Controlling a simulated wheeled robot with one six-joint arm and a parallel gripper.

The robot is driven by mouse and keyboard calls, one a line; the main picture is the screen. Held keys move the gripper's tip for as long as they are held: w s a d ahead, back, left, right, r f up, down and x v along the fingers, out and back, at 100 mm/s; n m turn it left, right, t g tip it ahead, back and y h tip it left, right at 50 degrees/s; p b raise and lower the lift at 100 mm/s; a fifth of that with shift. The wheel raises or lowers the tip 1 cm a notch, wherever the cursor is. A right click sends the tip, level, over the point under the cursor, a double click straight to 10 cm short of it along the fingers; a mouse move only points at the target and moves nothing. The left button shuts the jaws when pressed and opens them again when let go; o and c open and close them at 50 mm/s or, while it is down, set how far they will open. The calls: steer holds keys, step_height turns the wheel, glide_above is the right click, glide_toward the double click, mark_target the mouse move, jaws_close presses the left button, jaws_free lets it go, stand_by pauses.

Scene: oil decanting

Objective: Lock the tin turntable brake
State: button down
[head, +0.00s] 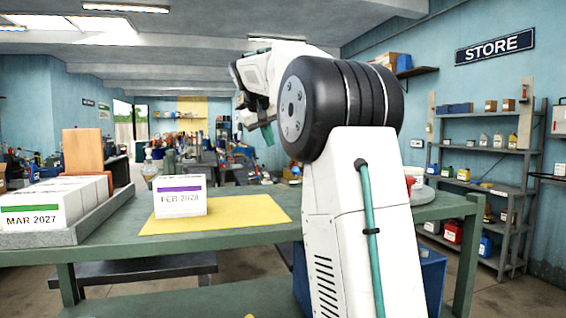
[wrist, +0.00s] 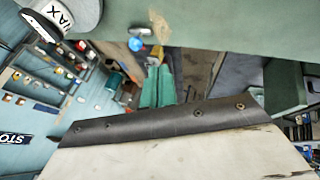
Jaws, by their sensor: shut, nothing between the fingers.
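A pale round thing with a red part (head: 414,180), probably the tin turntable, shows on the bench just right of my arm, mostly hidden. In the wrist view a pale round thing with printed letters (wrist: 62,14) is cut off at the top left, and may be the same thing. I cannot make out a brake. My gripper is apart from it.
The green bench (head: 245,225) carries a yellow mat (head: 245,205) with a "FEB 2028" box (head: 180,197). A grey tray (head: 105,222) of "MAR 2027" boxes (head: 42,205) stands at left. Shelves (head: 480,185) of cans line the right wall. Air above the mat is clear.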

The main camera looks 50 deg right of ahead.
steer(key=x, duration=1)
steer(key=shift+f, duration=0.2)
steer(key=shift+s+d, duration=0.3)
steer(key=shift+d, duration=0.3)
steer(key=shift+s+d, duration=0.25)
steer(key=shift+d, duration=0.35)
steer(key=shift+s+d+f, duration=0.15)
steer(key=shift+d, duration=0.4)
